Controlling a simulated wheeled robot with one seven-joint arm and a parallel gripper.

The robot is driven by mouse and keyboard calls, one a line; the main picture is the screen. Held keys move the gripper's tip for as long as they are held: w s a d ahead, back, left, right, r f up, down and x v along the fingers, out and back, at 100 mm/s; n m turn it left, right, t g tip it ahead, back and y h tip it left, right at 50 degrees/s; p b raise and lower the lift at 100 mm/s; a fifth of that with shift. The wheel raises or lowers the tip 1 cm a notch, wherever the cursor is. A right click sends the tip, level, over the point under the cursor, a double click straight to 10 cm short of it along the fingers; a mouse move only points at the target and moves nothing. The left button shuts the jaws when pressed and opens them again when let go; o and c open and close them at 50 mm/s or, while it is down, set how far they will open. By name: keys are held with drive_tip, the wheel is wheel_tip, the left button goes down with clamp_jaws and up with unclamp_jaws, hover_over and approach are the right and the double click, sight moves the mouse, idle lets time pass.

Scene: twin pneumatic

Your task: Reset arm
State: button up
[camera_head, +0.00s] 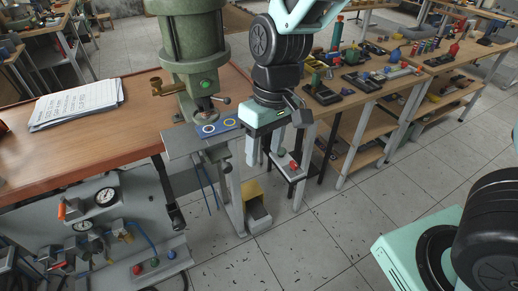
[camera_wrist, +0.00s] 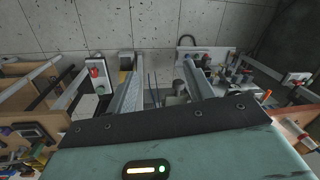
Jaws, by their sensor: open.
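My arm comes down from the top of the head view, right of a green press. My gripper (camera_head: 279,155) hangs fingers down over the floor, beside the press's front edge. It also shows in the wrist view (camera_wrist: 162,78), where the two grey fingers stand wide apart. Nothing is between the fingers, and I see no object held. The green press (camera_head: 195,45) stands on the wooden bench (camera_head: 110,140). A blue plate with a white and a yellow ring (camera_head: 222,125) lies under its ram.
A small stand with a red button (camera_head: 293,166) is close behind my gripper. A yellow-and-grey pedal (camera_head: 255,203) is on the floor below. Papers (camera_head: 78,104) lie on the bench. Tool-covered tables (camera_head: 375,85) stand at the back right. The tiled floor in front is clear.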

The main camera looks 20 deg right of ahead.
drive_tip(key=shift+s+a+r, duration=0.15)
drive_tip(key=shift+s, duration=0.15)
